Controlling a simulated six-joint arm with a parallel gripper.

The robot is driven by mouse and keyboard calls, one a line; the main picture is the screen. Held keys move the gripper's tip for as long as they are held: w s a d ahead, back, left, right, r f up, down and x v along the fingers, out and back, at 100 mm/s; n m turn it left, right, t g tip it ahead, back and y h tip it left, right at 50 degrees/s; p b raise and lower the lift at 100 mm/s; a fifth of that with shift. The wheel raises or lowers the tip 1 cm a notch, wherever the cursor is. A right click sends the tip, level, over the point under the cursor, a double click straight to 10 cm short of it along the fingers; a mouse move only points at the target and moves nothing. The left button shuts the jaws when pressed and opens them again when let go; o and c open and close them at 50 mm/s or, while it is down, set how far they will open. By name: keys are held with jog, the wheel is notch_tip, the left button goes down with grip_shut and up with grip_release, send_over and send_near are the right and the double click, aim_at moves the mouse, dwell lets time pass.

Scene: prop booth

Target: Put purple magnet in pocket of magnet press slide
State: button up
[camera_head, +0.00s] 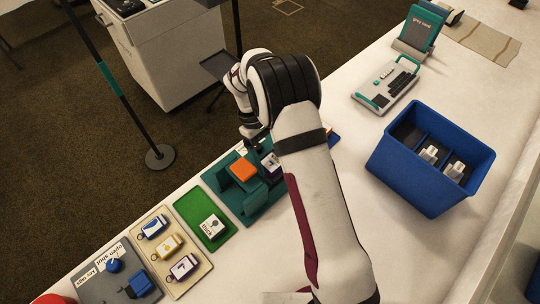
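The teal magnet press (223,181) stands on the table near its left edge, with an orange block (242,169) on top. A small dark blue or purple piece with a white face (271,161) is at the press's right part, just below my gripper; I cannot tell whether it is the purple magnet or whether it sits in the slide's pocket. My gripper (254,143) is over the far right side of the press, pointing down. My arm hides part of the press and slide. The fingers are too small and dark to show whether they are open or hold anything.
A green tray (186,206) holds a white-faced block. A beige board (196,283) bears blue, yellow and purple tags. A grey board (88,292) lies nearer. A divided blue bin (406,185) and a grey-teal device (386,86) stand right. The table between the bin and arm is clear.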

jog(key=shift+o, duration=0.9)
jog(key=v, duration=1.5)
jog(key=shift+r, duration=0.4)
jog(key=shift+a, duration=0.1)
